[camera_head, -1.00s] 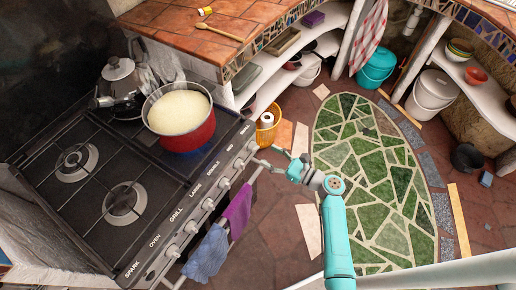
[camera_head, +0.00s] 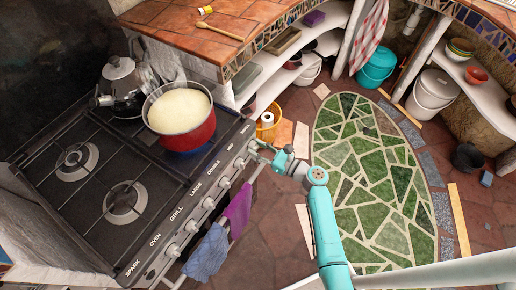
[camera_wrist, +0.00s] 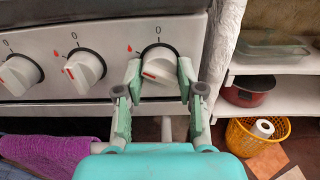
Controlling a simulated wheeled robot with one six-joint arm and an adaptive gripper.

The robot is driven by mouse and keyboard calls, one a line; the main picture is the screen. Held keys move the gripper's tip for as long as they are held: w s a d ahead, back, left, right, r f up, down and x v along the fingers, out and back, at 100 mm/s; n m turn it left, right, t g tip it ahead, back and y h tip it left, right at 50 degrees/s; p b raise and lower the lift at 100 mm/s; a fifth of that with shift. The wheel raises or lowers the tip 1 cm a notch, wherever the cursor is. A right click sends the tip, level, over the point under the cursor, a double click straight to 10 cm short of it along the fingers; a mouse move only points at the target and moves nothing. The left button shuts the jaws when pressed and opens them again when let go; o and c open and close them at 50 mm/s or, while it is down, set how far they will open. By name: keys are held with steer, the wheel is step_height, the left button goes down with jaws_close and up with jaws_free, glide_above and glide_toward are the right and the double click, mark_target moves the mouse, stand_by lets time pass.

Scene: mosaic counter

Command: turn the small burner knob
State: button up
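The small burner knob (camera_wrist: 158,66) is the rightmost white knob on the stove's front panel. It has a red mark on its face and a 0 above it. My gripper (camera_wrist: 159,72) is open, with one green finger on each side of this knob. I cannot tell whether the fingers touch it. In the head view, my gripper (camera_head: 262,151) is at the right end of the knob row, and its fingertips are small there.
A red pot (camera_head: 187,134) and a kettle (camera_head: 122,84) stand on the stove (camera_head: 85,205). Purple (camera_head: 237,210) and blue (camera_head: 207,254) towels hang on the front rail. A yellow basket (camera_head: 267,128) stands on the floor beside the stove. The floor in front is clear.

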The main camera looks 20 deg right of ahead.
steer(key=shift+n, duration=0.4)
steer(key=n, duration=0.2)
steer(key=shift+n, duration=0.4)
steer(key=n, duration=0.4)
steer(key=shift+n, duration=0.3)
steer(key=n, duration=0.4)
steer(key=shift+d, duration=0.1)
steer(key=shift+r+n, duration=0.1)
steer(key=shift+n, duration=1.8)
steer(key=o, duration=1.1)
steer(key=shift+o, duration=0.2)
